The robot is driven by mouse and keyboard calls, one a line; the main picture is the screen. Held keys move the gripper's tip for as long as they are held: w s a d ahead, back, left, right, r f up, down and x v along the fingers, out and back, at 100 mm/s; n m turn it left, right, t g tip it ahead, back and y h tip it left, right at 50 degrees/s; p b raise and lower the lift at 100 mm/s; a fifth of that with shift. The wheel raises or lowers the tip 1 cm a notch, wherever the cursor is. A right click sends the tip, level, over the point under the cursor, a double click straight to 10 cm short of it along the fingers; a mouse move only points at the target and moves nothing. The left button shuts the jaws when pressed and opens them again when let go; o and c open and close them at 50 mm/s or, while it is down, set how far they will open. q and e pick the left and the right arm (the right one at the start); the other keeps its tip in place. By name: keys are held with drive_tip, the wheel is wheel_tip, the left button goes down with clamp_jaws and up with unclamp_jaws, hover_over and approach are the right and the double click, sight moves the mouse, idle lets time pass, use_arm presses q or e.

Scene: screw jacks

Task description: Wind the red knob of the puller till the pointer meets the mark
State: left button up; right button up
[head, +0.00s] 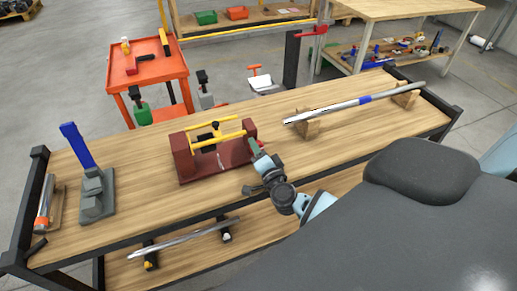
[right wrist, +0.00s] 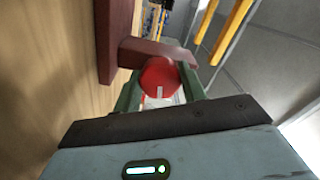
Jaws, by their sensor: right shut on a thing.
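The puller (head: 196,168) is a dark red frame with yellow bars and a dark block between its end walls, on the middle of the wooden bench. Its red knob (right wrist: 158,76) shows in the right wrist view, round with a short pale line on its face. My right gripper (head: 257,149) is at the puller's right end. In the right wrist view its green fingers lie on either side of the knob, shut on it. The knob is hidden by the gripper in the head view. The pointer and mark are too small to tell apart. My left gripper is not in view.
A blue-handled tool on a grey base (head: 97,199) stands at the bench's left. A silver rod (head: 335,108) with a blue band rests on wooden blocks (head: 307,127) at the right. An orange cart (head: 150,75) stands behind. Bare bench lies left of the puller.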

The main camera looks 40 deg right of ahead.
drive_tip(key=shift+m, duration=0.3)
drive_tip(key=o, duration=1)
drive_tip(key=shift+s+a, duration=0.15)
drive_tip(key=shift+s, duration=0.4)
drive_tip(key=v, duration=0.6)
drive_tip(key=shift+s+p, duration=0.3)
drive_tip(key=shift+s, duration=0.1)
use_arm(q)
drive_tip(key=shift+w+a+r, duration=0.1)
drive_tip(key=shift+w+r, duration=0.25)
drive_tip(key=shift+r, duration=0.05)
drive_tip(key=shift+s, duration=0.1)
